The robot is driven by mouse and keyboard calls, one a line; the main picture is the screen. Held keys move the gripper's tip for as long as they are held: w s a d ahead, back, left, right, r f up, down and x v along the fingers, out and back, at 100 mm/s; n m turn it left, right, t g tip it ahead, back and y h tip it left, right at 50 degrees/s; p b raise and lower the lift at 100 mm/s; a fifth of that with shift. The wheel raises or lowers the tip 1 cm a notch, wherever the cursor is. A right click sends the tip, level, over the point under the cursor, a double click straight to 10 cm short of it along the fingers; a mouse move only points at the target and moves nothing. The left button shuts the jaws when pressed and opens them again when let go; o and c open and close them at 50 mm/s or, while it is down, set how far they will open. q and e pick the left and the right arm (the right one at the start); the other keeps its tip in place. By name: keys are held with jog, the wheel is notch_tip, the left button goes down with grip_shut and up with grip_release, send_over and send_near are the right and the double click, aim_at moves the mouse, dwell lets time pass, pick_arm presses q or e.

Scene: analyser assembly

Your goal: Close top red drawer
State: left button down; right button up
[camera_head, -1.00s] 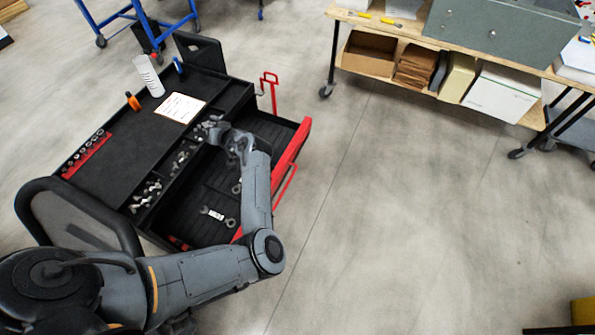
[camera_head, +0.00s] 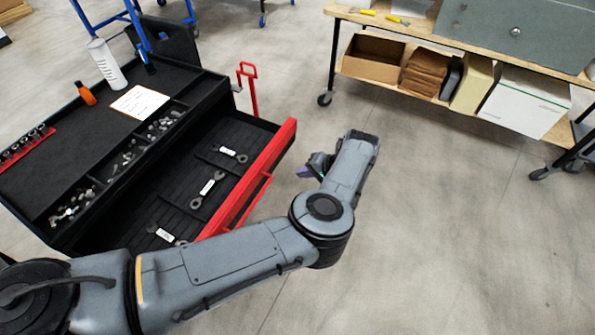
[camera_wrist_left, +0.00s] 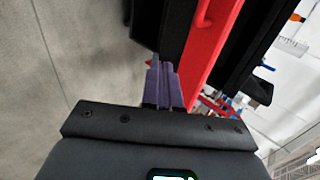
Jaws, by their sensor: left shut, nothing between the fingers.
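The top red drawer (camera_head: 262,176) is pulled out from the black tool cart (camera_head: 60,115) in the head view, with several wrenches lying inside on its dark liner. Its red front faces right. My left gripper (camera_head: 305,171) is just outside the drawer front, to its right, with a small gap in the head view. In the left wrist view its purple fingers (camera_wrist_left: 163,82) are shut together and empty, beside the red drawer front (camera_wrist_left: 212,55). I cannot tell whether they touch it. My right gripper is not in view.
The cart top holds a white bottle (camera_head: 107,64), an orange item (camera_head: 86,93), a paper sheet (camera_head: 139,102) and small metal parts. A red handle (camera_head: 248,88) stands at the cart's corner. A workbench (camera_head: 440,38) with boxes stands at upper right. The floor at right is clear.

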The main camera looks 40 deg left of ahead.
pick_arm(q)
jog(key=s+a+r+b+x, duration=0.1)
jog(key=r+x, duration=0.1)
jog(key=x, duration=1)
jog(key=shift+a+b, duration=0.4)
jog(key=shift+a, duration=0.1)
